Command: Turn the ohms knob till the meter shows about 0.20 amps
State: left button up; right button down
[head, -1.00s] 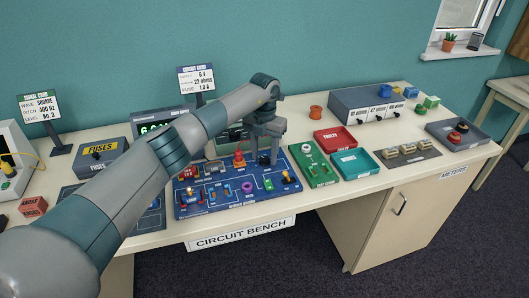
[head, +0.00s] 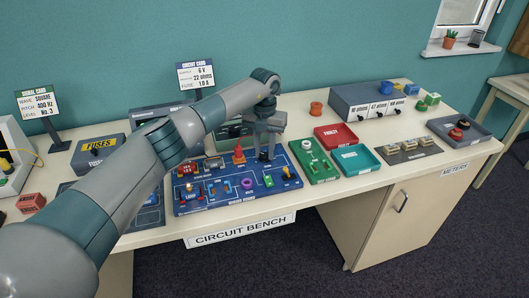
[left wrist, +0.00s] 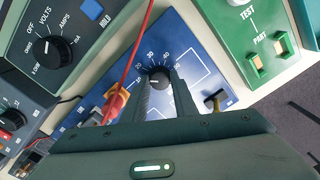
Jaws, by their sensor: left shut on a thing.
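The ohms knob (left wrist: 158,77) is a dark dial on the blue circuit board (left wrist: 200,50), with numbers around it from about 10 up to 50 or so. My left gripper (left wrist: 162,85) is shut on it; the fingers stand on either side. In the head view the gripper (head: 264,156) comes down on the board's back right part and hides the knob. The meter's selector dial (left wrist: 54,48) shows in the left wrist view, marked volts, amps, mA and ohms. The meter (head: 230,132) is partly behind my arm in the head view and its reading cannot be read. My right gripper is not in view.
A red lead (left wrist: 128,62) crosses close to the left finger. A green part tester (head: 318,172) stands just right of the board, with a red tray (head: 352,144) and a teal tray (head: 372,167) beyond. A circuit card (head: 196,76) stands behind.

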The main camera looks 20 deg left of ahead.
aim_at(265, 154)
pick_arm(q)
jog(key=o, duration=1)
jog(key=shift+o, duration=0.2)
jog(key=shift+r, duration=0.15)
jog(key=shift+w+r, duration=0.1)
jog(key=shift+r, duration=0.4)
notch_tip(265, 154, up, 5)
jog(key=shift+r+b, duration=0.1)
jog(key=shift+b, duration=0.95)
notch_tip(265, 154, up, 11)
jog(key=b, duration=0.2)
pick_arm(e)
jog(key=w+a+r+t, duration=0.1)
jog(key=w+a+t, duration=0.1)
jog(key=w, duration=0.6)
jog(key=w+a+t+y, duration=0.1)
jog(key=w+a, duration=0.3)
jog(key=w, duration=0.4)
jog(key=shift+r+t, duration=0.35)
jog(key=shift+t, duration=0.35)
